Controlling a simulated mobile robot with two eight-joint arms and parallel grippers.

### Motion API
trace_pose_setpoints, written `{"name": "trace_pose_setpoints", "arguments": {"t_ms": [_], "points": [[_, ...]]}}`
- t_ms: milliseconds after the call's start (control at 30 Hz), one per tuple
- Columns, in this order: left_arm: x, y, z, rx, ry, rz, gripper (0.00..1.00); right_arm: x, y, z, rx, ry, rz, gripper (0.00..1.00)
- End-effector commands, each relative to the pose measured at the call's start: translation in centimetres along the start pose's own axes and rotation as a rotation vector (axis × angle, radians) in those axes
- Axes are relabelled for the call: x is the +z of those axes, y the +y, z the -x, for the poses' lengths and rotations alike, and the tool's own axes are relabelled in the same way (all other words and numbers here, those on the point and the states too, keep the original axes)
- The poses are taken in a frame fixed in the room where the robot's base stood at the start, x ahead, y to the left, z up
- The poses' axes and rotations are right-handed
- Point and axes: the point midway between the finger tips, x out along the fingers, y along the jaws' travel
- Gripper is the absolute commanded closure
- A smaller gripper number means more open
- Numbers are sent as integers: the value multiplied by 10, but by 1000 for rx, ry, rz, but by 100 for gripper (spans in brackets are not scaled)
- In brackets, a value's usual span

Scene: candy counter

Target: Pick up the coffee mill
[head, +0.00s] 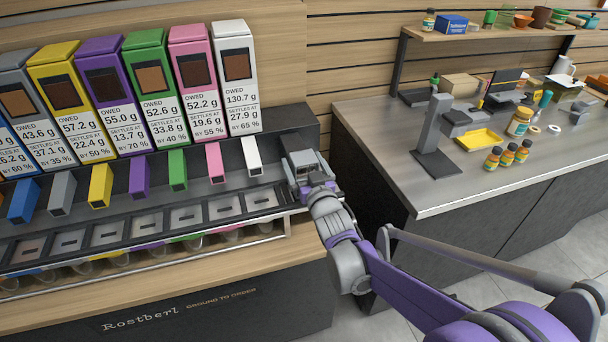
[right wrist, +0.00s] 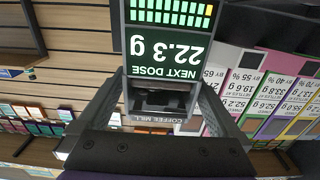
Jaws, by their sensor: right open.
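The coffee mill (right wrist: 162,98) shows upside down in the right wrist view. It has a dark body, a green lit screen reading "NEXT DOSE 22.3 g" and a "COFFEE MILL" label. My right gripper (right wrist: 161,84) is open, with one finger on each side of the mill's label end. I cannot tell whether the fingers touch it. In the head view my right gripper (head: 304,165) is at the right end of the dispenser counter, and I cannot clearly separate the mill from it there. My left gripper is not in view.
Several coloured dispensers (head: 150,85) with weight labels stand left of my right gripper, above a row of dark trays (head: 185,217). A steel-topped counter (head: 385,150) to the right holds a grey stand (head: 436,135), a yellow tray (head: 480,139) and jars. A floor gap separates the counters.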

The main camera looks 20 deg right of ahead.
Motion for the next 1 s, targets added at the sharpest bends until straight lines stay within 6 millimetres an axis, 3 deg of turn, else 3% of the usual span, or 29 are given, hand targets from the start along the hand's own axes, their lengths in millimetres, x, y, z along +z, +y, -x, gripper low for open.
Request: {"name": "trace_pose_setpoints", "arguments": {"t_ms": [200,433,1000], "points": [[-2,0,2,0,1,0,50,0,0,-24,0,0,-1,0],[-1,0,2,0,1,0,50,0,0,-25,0,0,-1,0],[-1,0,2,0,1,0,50,0,0,-25,0,0,0,100]]}}
